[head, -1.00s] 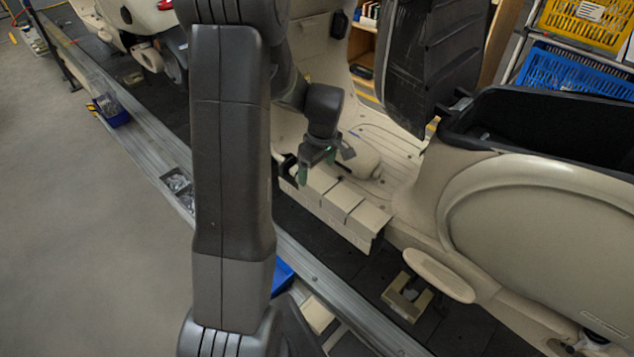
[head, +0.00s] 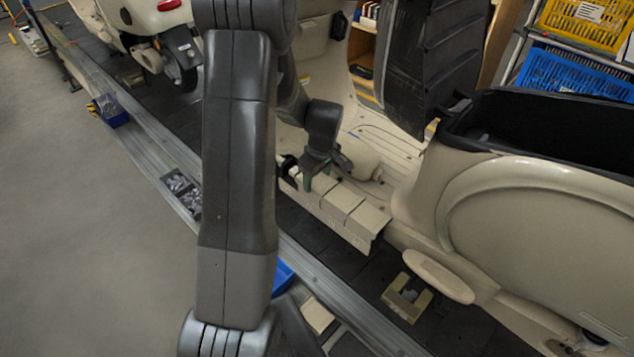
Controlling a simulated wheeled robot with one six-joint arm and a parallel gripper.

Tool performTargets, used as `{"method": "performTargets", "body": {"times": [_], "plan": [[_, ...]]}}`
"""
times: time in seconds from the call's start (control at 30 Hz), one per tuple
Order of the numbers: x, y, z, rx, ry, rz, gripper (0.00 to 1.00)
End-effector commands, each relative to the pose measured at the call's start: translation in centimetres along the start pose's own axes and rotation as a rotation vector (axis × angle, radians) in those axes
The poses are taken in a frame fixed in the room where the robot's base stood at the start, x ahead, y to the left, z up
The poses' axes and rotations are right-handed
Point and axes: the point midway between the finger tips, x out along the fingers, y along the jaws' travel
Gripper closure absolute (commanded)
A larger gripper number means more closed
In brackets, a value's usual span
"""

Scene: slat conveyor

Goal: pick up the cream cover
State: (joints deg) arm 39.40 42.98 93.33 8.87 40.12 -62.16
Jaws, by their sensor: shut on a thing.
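A long cream cover (head: 340,206), its top marked by dark seams into several sections, lies along the near side of the scooter's footboard. My gripper (head: 308,182), with green fingers, is at the cover's left end. It points down and is shut on the cover there. The exact contact between the fingers and the cover is small and partly hidden. The cover appears to rest beside the scooter body; I cannot tell whether it is lifted clear.
A slat conveyor (head: 350,262) runs beneath, edged by a metal rail (head: 150,135). Grey floor at left is clear.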

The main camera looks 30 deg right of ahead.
Motion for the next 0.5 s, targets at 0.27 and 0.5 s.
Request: {"method": "performTargets", "body": {"times": [0.27, 0.5], "plan": [[-1.9, 0.1, -0.3, -0.001, 0.003, 0.004, 0.68], [-6.5, 0.1, -0.9, -0.001, 0.004, 0.005, 0.68]]}}
